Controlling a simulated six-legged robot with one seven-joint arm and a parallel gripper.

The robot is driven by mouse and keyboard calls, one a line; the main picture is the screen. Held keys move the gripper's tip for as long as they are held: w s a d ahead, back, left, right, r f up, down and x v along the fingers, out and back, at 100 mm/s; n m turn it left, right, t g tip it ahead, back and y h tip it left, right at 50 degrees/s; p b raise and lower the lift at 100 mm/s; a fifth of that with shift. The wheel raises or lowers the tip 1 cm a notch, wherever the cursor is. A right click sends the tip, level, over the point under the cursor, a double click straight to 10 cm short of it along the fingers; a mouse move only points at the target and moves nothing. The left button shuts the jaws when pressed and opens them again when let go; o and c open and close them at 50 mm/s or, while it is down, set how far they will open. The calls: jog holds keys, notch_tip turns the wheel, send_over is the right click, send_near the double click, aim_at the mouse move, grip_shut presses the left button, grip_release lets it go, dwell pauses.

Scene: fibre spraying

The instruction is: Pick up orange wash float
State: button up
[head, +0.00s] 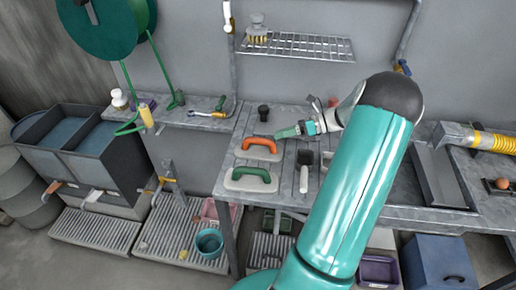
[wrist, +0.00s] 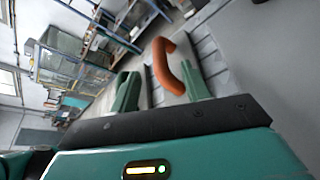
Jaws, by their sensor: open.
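The orange wash float has a curved orange handle (head: 260,143) on a pale flat base. It lies on the slatted grey workbench (head: 283,186) in the head view. A similar float with a green handle (head: 250,174) lies just in front of it. My gripper (head: 283,133) is low over the bench, at the right of the orange float. In the wrist view, the orange handle (wrist: 163,62) shows ahead, between and beyond the two green fingers (wrist: 160,85), nearer the right one. The fingers are apart and empty. I cannot tell the exact gap to the handle.
A black knob (head: 263,112) stands behind the orange float. A black-headed tool with a white handle (head: 304,170) lies to its right. A wire shelf (head: 297,46) hangs on the wall above. A side shelf with bottles (head: 146,115) adjoins at left.

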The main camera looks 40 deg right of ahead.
aim_at(260, 141)
jog(key=x, duration=0.8)
jog(key=shift+a, duration=0.2)
jog(key=shift+c, duration=0.5)
grip_shut()
